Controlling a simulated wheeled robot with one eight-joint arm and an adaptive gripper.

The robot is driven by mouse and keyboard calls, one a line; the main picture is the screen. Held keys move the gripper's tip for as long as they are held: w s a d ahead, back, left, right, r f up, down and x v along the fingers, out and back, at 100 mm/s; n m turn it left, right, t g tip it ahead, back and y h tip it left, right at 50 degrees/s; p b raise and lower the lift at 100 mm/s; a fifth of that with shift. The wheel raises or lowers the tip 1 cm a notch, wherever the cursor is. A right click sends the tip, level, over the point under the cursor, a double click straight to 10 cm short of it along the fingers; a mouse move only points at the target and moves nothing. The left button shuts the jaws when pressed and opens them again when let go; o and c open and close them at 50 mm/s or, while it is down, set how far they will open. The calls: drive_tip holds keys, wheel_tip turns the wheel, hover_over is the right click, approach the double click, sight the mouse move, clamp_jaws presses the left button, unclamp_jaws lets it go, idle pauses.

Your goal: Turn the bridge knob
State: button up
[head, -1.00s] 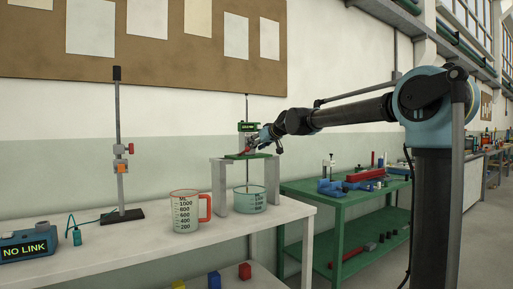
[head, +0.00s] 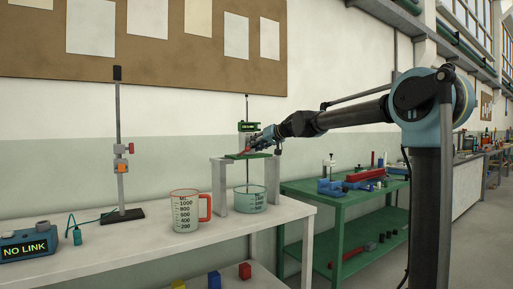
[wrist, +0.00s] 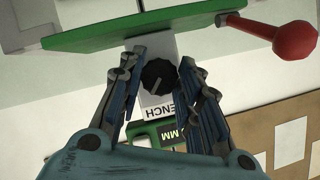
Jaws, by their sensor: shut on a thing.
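The black bridge knob (wrist: 158,77) has a pale pointer line and sits on a white block in the wrist view. My gripper (wrist: 161,62) has its two blue fingers on either side of the knob, shut on it. In the head view my gripper (head: 264,142) is at the bridge top, and the knob is hidden there. The bridge has pale legs (head: 220,187) and a green top plate (wrist: 150,33). A green display (head: 249,127) stands above the plate. A lever with a red ball (wrist: 295,40) is at the plate's right in the wrist view.
A glass vessel (head: 250,199) stands under the bridge with a thin rod above it. A red-handled measuring jug (head: 185,211) is to its left. A clamp stand (head: 121,170) and a "NO LINK" box (head: 27,245) are further left. A green bench (head: 345,202) with tools is at right.

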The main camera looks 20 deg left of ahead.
drive_tip(key=shift+w+d, duration=0.15)
drive_tip(key=o, duration=1)
drive_tip(key=shift+o, duration=0.2)
drive_tip(key=v, duration=1.1)
drive_tip(key=shift+s+d+r, duration=0.2)
drive_tip(key=shift+d, duration=0.1)
